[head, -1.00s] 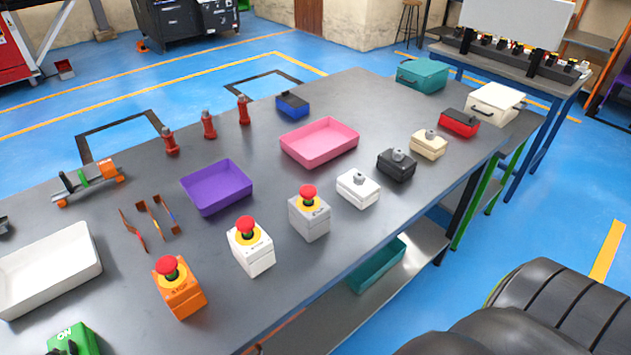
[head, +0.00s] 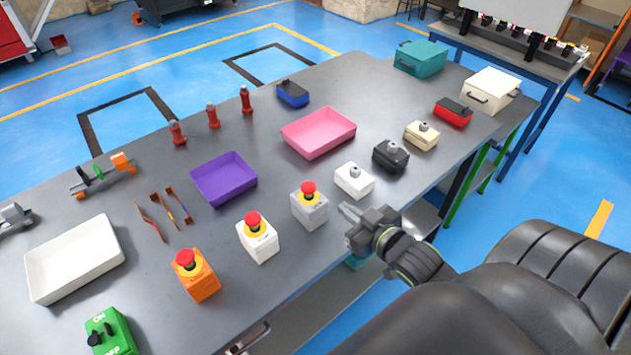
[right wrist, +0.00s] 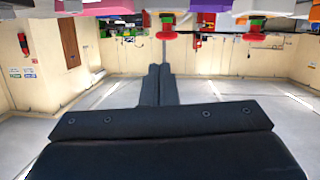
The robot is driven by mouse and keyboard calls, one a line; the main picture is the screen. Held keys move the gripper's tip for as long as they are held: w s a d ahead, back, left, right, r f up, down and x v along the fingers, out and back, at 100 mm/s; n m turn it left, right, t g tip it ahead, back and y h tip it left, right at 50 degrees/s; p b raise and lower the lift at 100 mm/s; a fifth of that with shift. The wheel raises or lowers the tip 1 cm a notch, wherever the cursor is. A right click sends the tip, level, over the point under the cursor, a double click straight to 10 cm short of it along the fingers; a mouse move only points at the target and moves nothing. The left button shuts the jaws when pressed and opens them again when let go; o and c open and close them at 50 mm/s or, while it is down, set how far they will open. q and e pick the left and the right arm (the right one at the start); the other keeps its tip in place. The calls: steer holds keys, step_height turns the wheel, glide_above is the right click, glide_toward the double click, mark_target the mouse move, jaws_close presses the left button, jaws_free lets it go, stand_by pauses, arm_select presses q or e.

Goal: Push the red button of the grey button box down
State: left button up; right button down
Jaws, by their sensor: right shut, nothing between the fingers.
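The grey button box (head: 309,208) stands upright near the front edge of the table. Its red mushroom button (head: 308,188) sits on a yellow ring on top. My right gripper (head: 347,211) is shut and empty, a little to the right of the grey box and apart from it. In the right wrist view the shut fingers (right wrist: 159,84) point ahead, and red buttons hang upside down along the top edge; I cannot tell which is the grey box's. My left gripper is not in view.
A white button box (head: 258,240) and an orange one (head: 196,277) stand left of the grey box. A white switch box (head: 354,181) and a black one (head: 390,156) stand right of it. Purple (head: 224,184) and pink (head: 318,136) trays lie behind.

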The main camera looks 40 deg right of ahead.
steer(key=r, duration=0.1)
steer(key=r+t, duration=0.1)
steer(key=r+y, duration=0.1)
steer(key=shift+w+a+r, duration=0.3)
steer(key=shift+w+a, duration=0.05)
steer(key=shift+a, duration=0.05)
steer(key=shift+w, duration=0.1)
glide_above(315, 204)
step_height(315, 204, down, 4)
steer(key=shift+f, duration=0.65)
